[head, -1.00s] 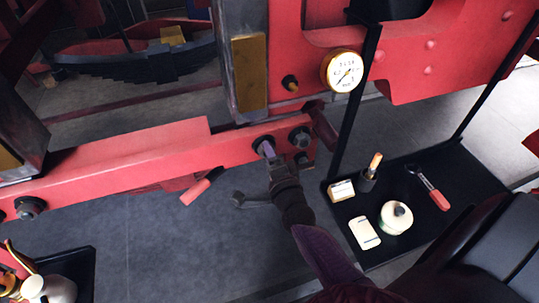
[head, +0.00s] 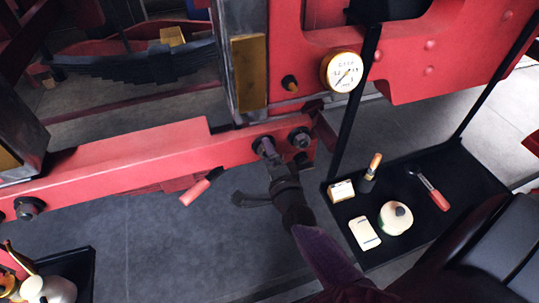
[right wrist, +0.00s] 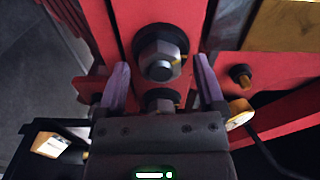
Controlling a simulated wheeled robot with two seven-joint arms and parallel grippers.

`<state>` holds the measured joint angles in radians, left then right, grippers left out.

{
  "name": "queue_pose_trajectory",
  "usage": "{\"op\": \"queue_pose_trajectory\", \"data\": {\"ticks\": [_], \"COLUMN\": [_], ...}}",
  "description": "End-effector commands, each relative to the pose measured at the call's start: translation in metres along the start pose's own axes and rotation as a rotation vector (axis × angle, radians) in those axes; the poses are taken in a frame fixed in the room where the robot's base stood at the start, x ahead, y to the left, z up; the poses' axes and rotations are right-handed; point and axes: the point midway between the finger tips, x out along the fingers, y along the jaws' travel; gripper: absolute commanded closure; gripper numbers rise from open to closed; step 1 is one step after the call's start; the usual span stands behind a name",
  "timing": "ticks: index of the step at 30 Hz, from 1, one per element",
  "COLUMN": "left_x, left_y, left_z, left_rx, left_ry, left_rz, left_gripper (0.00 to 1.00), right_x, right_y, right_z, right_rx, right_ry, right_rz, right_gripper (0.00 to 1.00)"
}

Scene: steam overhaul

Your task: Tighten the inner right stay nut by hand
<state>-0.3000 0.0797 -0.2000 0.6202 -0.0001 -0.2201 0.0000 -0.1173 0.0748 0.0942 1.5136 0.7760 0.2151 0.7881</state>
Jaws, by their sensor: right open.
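The inner right stay nut is a dark hex nut near the right end of the red stay (head: 130,162). In the head view its dark washer (head: 257,143) shows, but my right gripper (head: 266,150) covers most of the nut. In the right wrist view, the nut (right wrist: 160,62) stands between the two purple fingers, with a visible gap on each side. The right gripper is open and around the nut, gripping nothing. A second hex nut (head: 299,137) sits just to its right and shows nearer the palm in the wrist view (right wrist: 162,98). My left gripper is out of view.
A black tray (head: 475,175) at the right holds a red-handled tool (head: 432,190), a round tin (head: 396,217) and small boxes. A dial gauge (head: 342,71) is above. A red-handled piece (head: 198,189) hangs below the stay. Another tray (head: 88,275) stands at lower left.

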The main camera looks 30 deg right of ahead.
Motion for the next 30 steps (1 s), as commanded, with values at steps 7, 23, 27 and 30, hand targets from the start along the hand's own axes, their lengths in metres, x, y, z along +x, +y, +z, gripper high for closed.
{"op": "queue_pose_trajectory", "data": {"ticks": [7,23,27,30], "left_x": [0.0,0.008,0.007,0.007], "left_y": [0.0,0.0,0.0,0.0], "left_z": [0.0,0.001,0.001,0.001], "left_rx": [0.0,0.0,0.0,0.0], "left_ry": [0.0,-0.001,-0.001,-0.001], "left_rz": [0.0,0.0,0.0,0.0], "left_gripper": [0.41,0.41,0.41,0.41], "right_x": [-0.017,-0.1,-0.099,-0.099], "right_y": [0.001,0.0,0.0,0.0], "right_z": [0.0,0.0,0.0,0.0], "right_rx": [0.0,0.0,0.0,0.0], "right_ry": [0.0,0.001,0.0,0.0], "right_rz": [0.001,0.0,0.0,0.0], "right_gripper": [0.12,0.12,0.12,0.12]}}
